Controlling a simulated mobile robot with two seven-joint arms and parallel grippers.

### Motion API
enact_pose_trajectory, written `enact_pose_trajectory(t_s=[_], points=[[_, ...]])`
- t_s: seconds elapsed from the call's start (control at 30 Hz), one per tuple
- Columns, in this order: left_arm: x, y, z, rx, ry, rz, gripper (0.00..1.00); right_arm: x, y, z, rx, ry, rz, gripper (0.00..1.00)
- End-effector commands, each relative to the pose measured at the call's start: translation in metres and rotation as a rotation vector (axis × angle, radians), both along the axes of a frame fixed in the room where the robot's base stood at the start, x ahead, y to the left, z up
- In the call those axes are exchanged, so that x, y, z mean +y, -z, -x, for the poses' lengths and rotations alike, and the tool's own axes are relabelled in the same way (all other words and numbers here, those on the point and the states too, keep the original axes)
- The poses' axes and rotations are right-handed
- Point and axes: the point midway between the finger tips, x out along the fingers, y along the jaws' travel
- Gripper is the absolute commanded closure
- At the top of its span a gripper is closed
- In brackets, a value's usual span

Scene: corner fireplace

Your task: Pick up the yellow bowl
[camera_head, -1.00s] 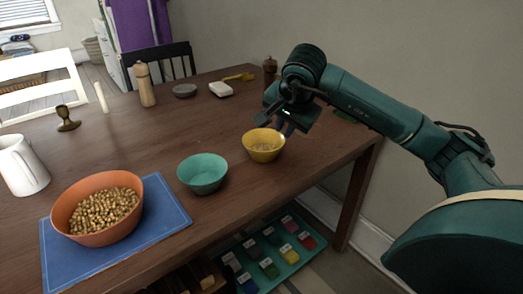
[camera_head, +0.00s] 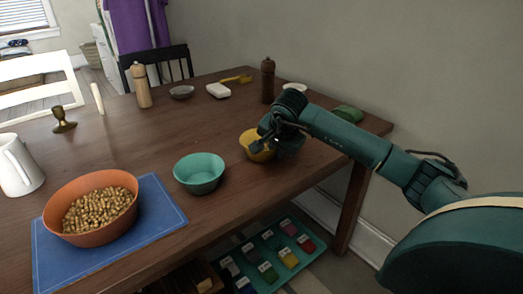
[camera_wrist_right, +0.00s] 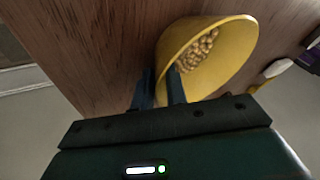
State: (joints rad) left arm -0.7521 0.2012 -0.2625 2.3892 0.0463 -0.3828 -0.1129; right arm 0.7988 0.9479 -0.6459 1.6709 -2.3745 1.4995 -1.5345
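The yellow bowl (camera_head: 254,152) stands on the wooden table and holds small tan pieces. My right gripper (camera_head: 276,142) is down at the bowl's right side and hides part of it in the head view. In the right wrist view, the bowl (camera_wrist_right: 235,58) shows tilted because of the camera angle. The two fingers of my right gripper (camera_wrist_right: 160,88) are close together at its near rim with a narrow gap between them. I cannot tell whether they press on the bowl wall. My left gripper is not in view.
A teal bowl (camera_head: 200,174) stands left of the yellow bowl. An orange bowl (camera_head: 80,228) of tan pieces stands on a blue mat (camera_head: 160,212). A dark pepper mill (camera_head: 267,82) and a white dish (camera_head: 294,86) stand behind my right arm. The wall is close on the right.

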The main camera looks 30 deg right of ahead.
Motion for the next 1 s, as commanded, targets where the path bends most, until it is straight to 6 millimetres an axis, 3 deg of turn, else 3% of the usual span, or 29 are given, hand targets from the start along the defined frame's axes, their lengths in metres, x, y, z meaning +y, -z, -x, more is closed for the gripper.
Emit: enact_pose_trajectory(t_s=[0.17,0.33,0.83,1.0], points=[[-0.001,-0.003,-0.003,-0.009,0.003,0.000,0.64,0.000,0.000,0.000,0.000,0.000,0.000,0.86],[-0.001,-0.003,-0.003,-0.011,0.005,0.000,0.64,0.000,0.000,0.000,0.000,0.000,0.000,1.00],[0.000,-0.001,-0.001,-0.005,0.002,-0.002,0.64,0.000,-0.002,0.000,-0.002,0.000,0.000,1.00],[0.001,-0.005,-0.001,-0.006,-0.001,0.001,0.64,0.000,-0.018,-0.001,-0.006,0.000,0.001,1.00]])
